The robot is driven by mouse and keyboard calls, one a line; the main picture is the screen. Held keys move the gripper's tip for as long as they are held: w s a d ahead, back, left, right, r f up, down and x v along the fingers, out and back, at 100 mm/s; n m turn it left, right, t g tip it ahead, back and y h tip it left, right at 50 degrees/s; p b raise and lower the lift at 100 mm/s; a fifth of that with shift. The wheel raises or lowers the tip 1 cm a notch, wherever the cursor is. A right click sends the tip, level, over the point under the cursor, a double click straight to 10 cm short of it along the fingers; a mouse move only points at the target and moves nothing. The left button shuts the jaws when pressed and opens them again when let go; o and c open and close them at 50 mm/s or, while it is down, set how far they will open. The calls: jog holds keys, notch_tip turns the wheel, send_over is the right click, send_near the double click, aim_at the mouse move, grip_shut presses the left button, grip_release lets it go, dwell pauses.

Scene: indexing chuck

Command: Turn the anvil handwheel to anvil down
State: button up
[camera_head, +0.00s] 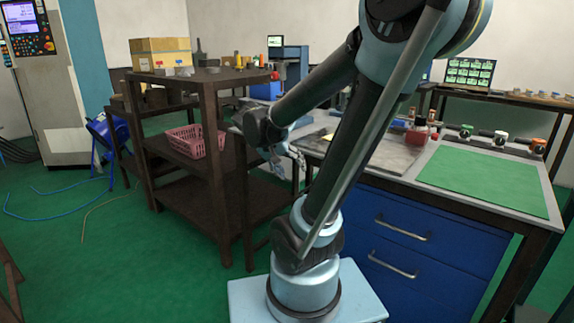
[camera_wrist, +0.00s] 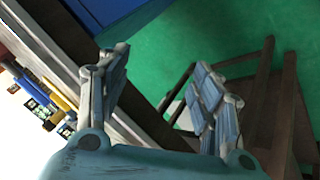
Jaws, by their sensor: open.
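My gripper (camera_head: 288,160) hangs beside the near left end of the workbench, between it and the dark shelf rack. In the wrist view my gripper (camera_wrist: 168,92) has its two fingers wide apart with nothing between them. Past the fingers are green floor, a dark bench edge and a dark frame. I cannot pick out the anvil handwheel in either view. A blue machine (camera_head: 291,68) stands behind the rack, partly hidden by my arm. No wheel shows clearly on it.
The workbench (camera_head: 480,158) carries a green mat (camera_head: 484,181), a red bottle (camera_head: 417,136) and several small coloured-top items. The dark rack (camera_head: 208,120) holds a pink basket (camera_head: 194,141) close left of my arm. A blue hose (camera_head: 60,213) lies on open floor.

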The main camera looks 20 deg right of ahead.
jog(key=w+a+r+m+t+h, duration=0.4)
jog(key=w+a, duration=0.5)
jog(key=a, duration=0.1)
jog(key=w+a+r+m+t+h, duration=0.3)
jog(key=w+a+r+t+h, duration=0.1)
jog(key=w+a, duration=0.55)
jog(key=x, duration=0.6)
jog(key=f+x, duration=0.1)
jog(key=x, duration=1)
jog(key=shift+w+d+f, duration=0.15)
jog(key=shift+w+d, duration=0.1)
jog(key=shift+w, duration=0.05)
jog(key=c, duration=1.1)
